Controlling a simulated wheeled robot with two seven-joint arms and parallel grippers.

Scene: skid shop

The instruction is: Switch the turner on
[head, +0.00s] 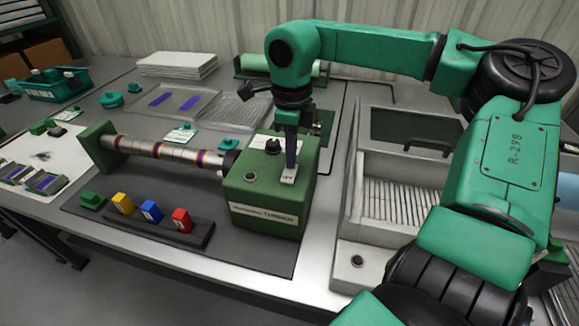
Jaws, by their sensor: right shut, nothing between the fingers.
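The turner is a green box (248,212) with a horizontal roller (165,150) reaching left to a green end block (98,145). The roller carries metal, purple and orange bands. On the box top are a black knob (272,146), a small round button (249,178) and a white labelled switch piece (289,175). My right gripper (290,166) points down over the box top, shut and empty, its tips at or just above the white piece. I cannot tell whether they touch. My left gripper is not in view.
A grey machine with a slatted tray (390,207) stands right of the turner. Clear trays (185,87) and stacked white sheets (178,63) lie behind. A teal bin (52,92) is at the far left.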

